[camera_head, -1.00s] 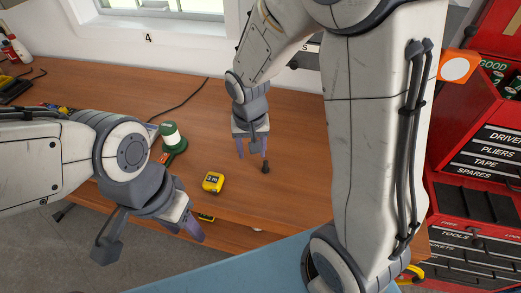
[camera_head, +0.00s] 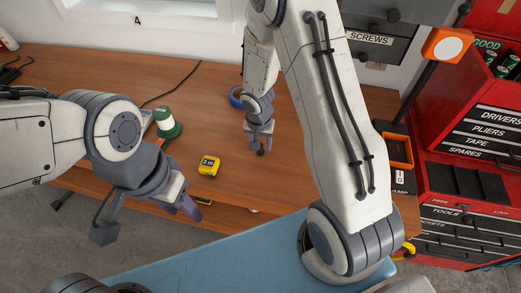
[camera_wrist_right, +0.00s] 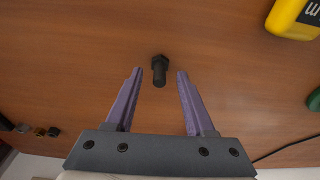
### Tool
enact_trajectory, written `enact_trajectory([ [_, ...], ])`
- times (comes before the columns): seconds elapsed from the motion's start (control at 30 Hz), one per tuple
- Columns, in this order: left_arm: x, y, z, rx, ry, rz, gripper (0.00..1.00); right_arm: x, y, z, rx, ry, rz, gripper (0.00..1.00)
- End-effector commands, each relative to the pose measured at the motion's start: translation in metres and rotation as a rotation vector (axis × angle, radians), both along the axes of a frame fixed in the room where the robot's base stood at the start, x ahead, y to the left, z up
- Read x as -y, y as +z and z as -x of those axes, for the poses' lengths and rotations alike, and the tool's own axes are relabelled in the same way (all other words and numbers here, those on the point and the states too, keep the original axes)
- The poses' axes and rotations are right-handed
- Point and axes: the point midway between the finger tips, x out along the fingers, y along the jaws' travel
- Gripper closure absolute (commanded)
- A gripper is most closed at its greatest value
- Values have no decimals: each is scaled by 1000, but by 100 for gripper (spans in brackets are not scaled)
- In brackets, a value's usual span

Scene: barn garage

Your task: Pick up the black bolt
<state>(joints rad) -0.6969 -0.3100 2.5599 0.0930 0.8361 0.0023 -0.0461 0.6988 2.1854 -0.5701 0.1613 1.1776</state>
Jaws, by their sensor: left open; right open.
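The black bolt (camera_wrist_right: 159,70) lies on the wooden bench, its hex head pointing away from the gripper in the right wrist view. In the head view the bolt (camera_head: 261,152) shows small and dark at the tips of my right gripper (camera_head: 261,138). My right gripper is open, its two purple fingers on either side of the bolt, with a gap on each side. I cannot tell how far above the bench the tips are. My left gripper (camera_head: 188,205) is over the bench's front edge, away from the bolt; its fingers partly overlap in view.
A red tool chest (camera_head: 470,150) stands at the right. Bench around the bolt is clear.

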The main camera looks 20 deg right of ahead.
Motion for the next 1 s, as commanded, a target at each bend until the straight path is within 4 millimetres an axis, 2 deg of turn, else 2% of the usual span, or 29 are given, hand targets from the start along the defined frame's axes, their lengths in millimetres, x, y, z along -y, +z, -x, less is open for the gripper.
enact_trajectory([
  [0.03, 0, -4, 0, 0, 1, 0, 50, 1, -8, -1, 0, -1, 0, 46],
  [0.1, 0, -5, 0, 0, 1, 0, 50, 1, -12, -2, 1, -1, -1, 46],
  [0.33, 0, -4, 0, 0, 1, 0, 50, 1, -12, -2, 1, -1, 0, 46],
  [0.37, 0, -4, 0, 0, 1, 0, 50, 1, -12, -2, 1, -1, 0, 50],
  [0.4, 0, -4, 0, 0, 1, 0, 50, 1, -12, -2, 1, -1, 0, 65],
  [0.5, 0, -4, 0, 0, 1, 0, 50, 1, -12, -2, 1, -1, 0, 100],
  [0.87, 0, -4, 0, 0, 1, 0, 50, 2, -10, -2, 2, -1, 0, 100],
  [1.0, 0, 0, 0, 0, 0, 0, 50, 2, -2, -3, 4, -2, 0, 100],
])
